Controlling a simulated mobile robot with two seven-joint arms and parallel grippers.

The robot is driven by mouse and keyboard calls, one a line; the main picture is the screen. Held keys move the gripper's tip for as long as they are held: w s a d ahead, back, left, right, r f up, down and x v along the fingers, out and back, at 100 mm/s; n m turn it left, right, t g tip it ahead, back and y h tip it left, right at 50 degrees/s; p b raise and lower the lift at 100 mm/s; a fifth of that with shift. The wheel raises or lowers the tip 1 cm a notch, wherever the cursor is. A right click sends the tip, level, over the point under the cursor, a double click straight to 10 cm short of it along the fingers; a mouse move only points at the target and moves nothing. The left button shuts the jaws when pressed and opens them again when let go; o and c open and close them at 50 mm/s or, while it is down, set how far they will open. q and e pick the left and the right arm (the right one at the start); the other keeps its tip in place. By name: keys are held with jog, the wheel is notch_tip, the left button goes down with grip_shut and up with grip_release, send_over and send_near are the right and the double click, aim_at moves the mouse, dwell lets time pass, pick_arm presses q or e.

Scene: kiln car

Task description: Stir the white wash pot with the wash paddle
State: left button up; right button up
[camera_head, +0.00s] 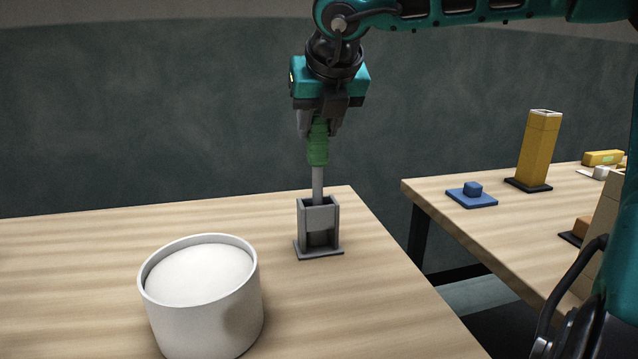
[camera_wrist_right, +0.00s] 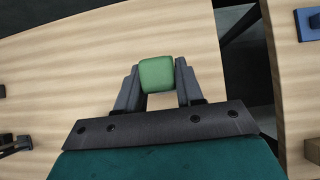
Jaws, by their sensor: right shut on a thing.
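The white wash pot (camera_head: 205,310) stands on the wooden table at the front left, filled with white wash nearly to the rim. The wash paddle (camera_head: 318,148) has a green handle and a grey shaft. It is upright, its lower end hidden inside a grey holder (camera_head: 319,236) behind and to the right of the pot. My right gripper (camera_head: 318,122) is shut on the green handle from above. In the right wrist view the green handle end (camera_wrist_right: 157,75) sits between both fingers. My left gripper is not in view.
A second wooden table (camera_head: 500,225) stands to the right across a gap. It holds a blue block on a plate (camera_head: 472,194), a tall yellow block (camera_head: 538,150) and several other pieces. The table (camera_head: 60,270) left of the pot is clear.

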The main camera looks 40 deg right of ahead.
grip_shut()
jog(key=shift+r, duration=0.15)
jog(key=shift+r+p, duration=0.5)
jog(key=shift+r, duration=0.35)
jog(key=shift+b, duration=0.4)
jog(key=shift+r, duration=0.2)
